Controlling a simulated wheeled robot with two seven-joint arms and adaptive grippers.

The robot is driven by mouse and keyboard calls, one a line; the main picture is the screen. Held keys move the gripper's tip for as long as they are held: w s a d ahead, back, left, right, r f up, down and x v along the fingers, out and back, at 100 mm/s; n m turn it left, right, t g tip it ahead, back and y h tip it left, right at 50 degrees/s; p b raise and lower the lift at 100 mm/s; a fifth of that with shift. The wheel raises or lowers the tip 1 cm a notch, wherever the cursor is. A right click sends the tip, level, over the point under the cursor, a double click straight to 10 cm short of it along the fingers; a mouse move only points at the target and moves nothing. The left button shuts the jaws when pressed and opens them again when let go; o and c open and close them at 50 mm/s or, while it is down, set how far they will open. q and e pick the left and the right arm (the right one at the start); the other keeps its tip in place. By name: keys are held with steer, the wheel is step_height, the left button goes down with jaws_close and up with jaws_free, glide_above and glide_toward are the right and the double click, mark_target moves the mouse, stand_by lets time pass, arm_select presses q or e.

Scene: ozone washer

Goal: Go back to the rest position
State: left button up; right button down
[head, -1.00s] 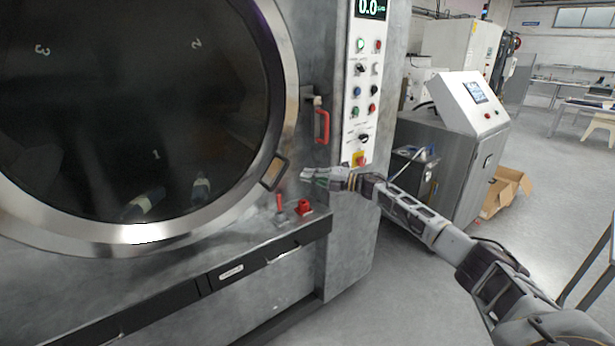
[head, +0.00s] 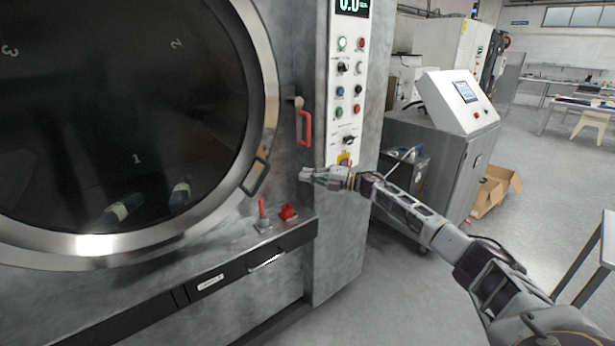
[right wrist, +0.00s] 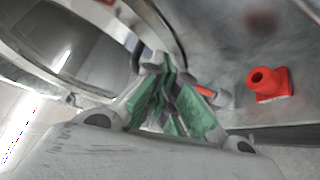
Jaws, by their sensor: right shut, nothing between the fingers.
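My right gripper (head: 306,175) is shut and empty, stretched out in front of the washer, below the red-handled latch and right of the round door's handle. In the right wrist view its green-padded fingers (right wrist: 165,90) are together with nothing between them. The washer's round door (head: 265,100) is closed, with dark glass and a metal rim. The door handle (head: 256,176) is a dark loop at the rim's lower right. My left gripper is not in view.
A red lever (head: 262,212) and a red knob (head: 288,212) stand on the washer's ledge; the red knob also shows in the right wrist view (right wrist: 268,84). A button panel (head: 347,90) is on the washer's right. A grey cabinet (head: 440,150), a cardboard box (head: 497,190) and a table (head: 608,240) stand right, with open floor between.

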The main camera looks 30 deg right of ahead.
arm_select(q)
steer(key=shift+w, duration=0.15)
